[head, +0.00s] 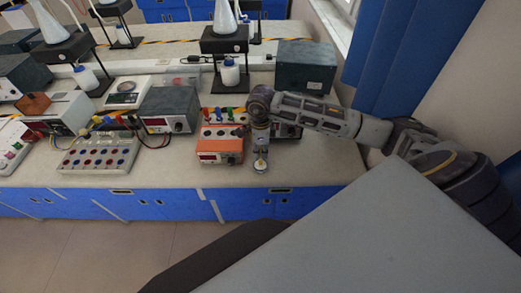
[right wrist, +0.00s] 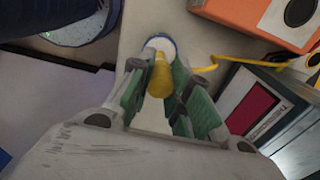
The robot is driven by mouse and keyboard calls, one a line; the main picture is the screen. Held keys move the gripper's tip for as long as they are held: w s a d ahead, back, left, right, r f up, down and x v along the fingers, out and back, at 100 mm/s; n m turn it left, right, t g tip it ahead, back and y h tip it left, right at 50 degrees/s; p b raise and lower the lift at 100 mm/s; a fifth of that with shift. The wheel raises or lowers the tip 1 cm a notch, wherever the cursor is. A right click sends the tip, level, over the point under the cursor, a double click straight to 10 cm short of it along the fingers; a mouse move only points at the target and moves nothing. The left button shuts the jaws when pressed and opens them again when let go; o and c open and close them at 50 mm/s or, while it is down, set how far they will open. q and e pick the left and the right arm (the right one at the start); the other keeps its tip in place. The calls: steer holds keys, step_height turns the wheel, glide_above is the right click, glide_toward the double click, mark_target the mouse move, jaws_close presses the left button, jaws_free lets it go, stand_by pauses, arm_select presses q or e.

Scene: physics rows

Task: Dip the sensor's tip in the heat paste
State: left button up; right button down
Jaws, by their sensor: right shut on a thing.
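My right gripper (head: 260,147) points down at the front of the bench, just right of an orange meter box. In the right wrist view its green-padded fingers (right wrist: 160,78) are shut on the yellow sensor (right wrist: 159,80). A yellow cable (right wrist: 235,60) shows to the right of the fingers. A small round white pot with a blue rim, apparently the heat paste (right wrist: 160,42), is beyond the sensor; it also shows below the gripper in the head view (head: 260,167). I cannot tell whether the sensor's tip touches the paste. My left gripper is out of view.
The orange meter box (head: 220,143) stands close to the gripper's left. A dark meter with a red display (right wrist: 254,108) is close on the right in the wrist view. The bench's front edge is near. Bare bench top (head: 325,170) lies to the right.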

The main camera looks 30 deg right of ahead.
steer(key=shift+f+b, duration=0.35)
steer(key=shift+f, duration=0.1)
stand_by(0.6)
steer(key=shift+s+f+b, duration=0.1)
steer(key=shift+f+b, duration=0.05)
steer(key=shift+b, duration=0.15)
stand_by(2.4)
steer(key=shift+r+p, duration=1.6)
steer(key=shift+r, duration=2.05)
steer(key=w+a+f+n, duration=0.1)
steer(key=a+f+n, duration=0.1)
steer(key=n, duration=1)
steer(key=w+a+f+n, duration=0.2)
steer(key=a+n, duration=0.3)
steer(key=n, duration=0.7)
steer(key=shift+a+f, duration=0.2)
steer(key=shift+f, duration=0.2)
